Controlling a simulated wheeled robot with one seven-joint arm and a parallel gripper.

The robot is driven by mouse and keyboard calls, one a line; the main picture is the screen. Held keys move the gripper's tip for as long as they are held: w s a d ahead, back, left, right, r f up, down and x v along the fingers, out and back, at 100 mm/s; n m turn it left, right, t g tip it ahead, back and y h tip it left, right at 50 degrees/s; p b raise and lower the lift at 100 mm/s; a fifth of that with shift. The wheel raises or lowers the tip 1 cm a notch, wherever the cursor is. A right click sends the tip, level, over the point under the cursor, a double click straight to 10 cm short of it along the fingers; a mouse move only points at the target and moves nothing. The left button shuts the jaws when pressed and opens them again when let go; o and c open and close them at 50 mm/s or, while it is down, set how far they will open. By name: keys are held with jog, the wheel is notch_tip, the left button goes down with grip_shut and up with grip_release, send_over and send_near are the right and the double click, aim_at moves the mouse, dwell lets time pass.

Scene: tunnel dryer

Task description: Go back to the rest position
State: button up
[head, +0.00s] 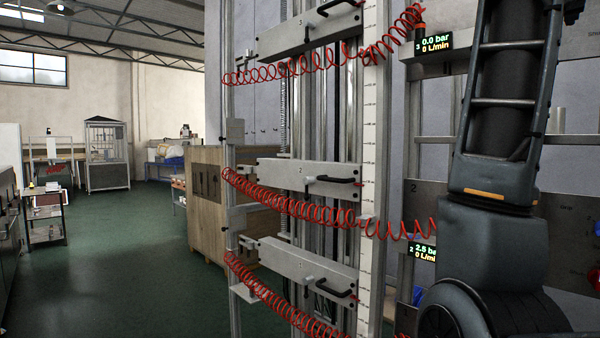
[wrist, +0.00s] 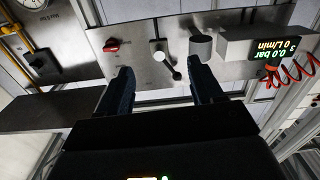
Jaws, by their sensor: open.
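My gripper (wrist: 158,88) shows in the wrist view with its two dark fingers spread apart and nothing between them. Beyond the fingertips is a grey metal panel (wrist: 138,38) with a red knob (wrist: 111,45), a lever with a dark ball end (wrist: 166,62) and a grey cylinder (wrist: 200,47). The fingertips overlap the panel's edge in the picture; I cannot tell how near they are. In the head view my arm fills the right side, and my gripper is out of sight.
A tall metal frame with crossbars (head: 311,181) and red coiled hoses (head: 290,205) stands close in front. Displays (head: 436,43) sit beside it. A wooden crate (head: 205,188) stands behind. Green floor (head: 125,255) at left is clear.

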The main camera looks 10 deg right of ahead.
jog(key=w+a+f+n+t+y, duration=0.1)
jog(key=w+a+f+n+t, duration=0.15)
jog(key=f, duration=0.85)
jog(key=w+a+f+n+t+y, duration=0.1)
jog(key=w+a+f+n, duration=0.2)
jog(key=f, duration=0.9)
jog(key=s+a+f+n+t+y, duration=0.1)
jog(key=s+a+f+n+y, duration=0.1)
jog(key=f, duration=0.6)
jog(key=s+a+f+n+y, duration=0.1)
jog(key=s+f+n+y, duration=0.1)
jog(key=f, duration=0.6)
jog(key=s+a+f+n+t+y, duration=0.1)
jog(key=s+a+f+y, duration=0.15)
jog(key=f, duration=0.55)
jog(key=s+a+f+n+y, duration=0.1)
jog(key=s+a+f+y, duration=0.1)
jog(key=s+f, duration=0.6)
jog(key=s+a+f+n+y, duration=0.1)
jog(key=s+a+f+y, duration=0.15)
jog(key=s+f, duration=0.6)
jog(key=s+a+r+m+g, duration=0.1)
jog(key=s+a, duration=0.1)
jog(key=s, duration=1.1)
jog(key=s+a+r+m+g+y, duration=0.1)
jog(key=s+r+m, duration=0.1)
jog(key=s, duration=1.1)
jog(key=shift+a+r, duration=0.3)
jog(key=shift+a, duration=0.1)
